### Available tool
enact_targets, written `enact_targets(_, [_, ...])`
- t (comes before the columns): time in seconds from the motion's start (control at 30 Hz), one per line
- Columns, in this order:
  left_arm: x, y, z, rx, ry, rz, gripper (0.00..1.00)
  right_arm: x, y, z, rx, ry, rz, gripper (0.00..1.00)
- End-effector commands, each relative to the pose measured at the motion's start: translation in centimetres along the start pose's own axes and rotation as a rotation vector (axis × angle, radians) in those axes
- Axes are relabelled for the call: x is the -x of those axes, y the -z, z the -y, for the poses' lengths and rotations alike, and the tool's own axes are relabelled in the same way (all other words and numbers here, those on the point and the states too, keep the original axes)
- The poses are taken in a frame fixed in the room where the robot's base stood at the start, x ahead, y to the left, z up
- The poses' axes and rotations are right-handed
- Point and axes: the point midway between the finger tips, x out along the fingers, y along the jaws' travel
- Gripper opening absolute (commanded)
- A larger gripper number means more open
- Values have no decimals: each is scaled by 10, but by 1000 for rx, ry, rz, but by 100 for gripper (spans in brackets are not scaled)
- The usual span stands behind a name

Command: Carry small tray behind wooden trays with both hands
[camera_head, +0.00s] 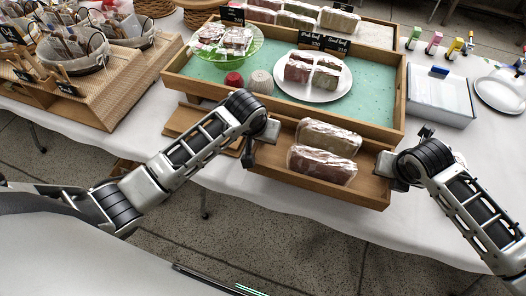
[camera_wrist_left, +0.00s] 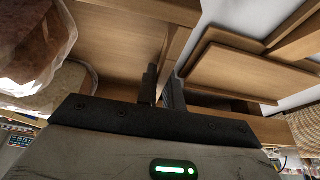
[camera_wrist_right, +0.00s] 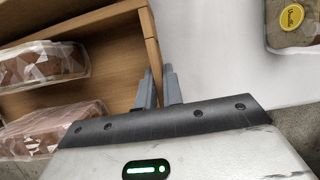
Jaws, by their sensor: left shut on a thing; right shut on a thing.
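The small wooden tray (camera_head: 280,172) holds two wrapped loaves, a rear one (camera_head: 328,138) and a front one (camera_head: 322,165), at the front of the table. My left gripper (camera_head: 250,150) is shut on the tray's left wall, which also shows between its fingers in the left wrist view (camera_wrist_left: 174,50). My right gripper (camera_head: 386,168) is shut on the tray's right wall, which also shows in the right wrist view (camera_wrist_right: 153,50). The larger wooden tray (camera_head: 396,95) with a green lining stands directly behind it. Whether the small tray touches the table is hidden.
The large tray holds a white plate (camera_head: 290,92) of wrapped slices and a green bowl (camera_head: 255,45). A flat wooden board (camera_head: 185,122) lies left of the small tray. Bare cloth shows at far right.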

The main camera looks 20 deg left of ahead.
Motion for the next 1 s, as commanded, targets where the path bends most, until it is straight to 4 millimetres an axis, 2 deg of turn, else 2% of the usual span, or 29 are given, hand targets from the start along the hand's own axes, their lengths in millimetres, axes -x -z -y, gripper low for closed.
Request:
enact_targets(0.27, [-9, -3, 0, 0, 1, -3, 0, -9, 3, 0, -1, 1, 2, 0])
enact_targets(0.83, [-49, -19, 0, 0, 1, -3, 0, -49, 19, 0, -1, 1, 2, 0])
enact_targets(0.87, [-45, -18, 1, 0, 1, -1, 17, -45, 18, 1, -1, 1, 1, 17])
enact_targets(0.9, [-44, -18, 1, 0, 1, -1, 28, -44, 18, 1, -1, 2, 0, 28])
enact_targets(1.0, [-44, -18, 0, 0, 1, 0, 30, -44, 18, 0, 0, 1, 0, 30])
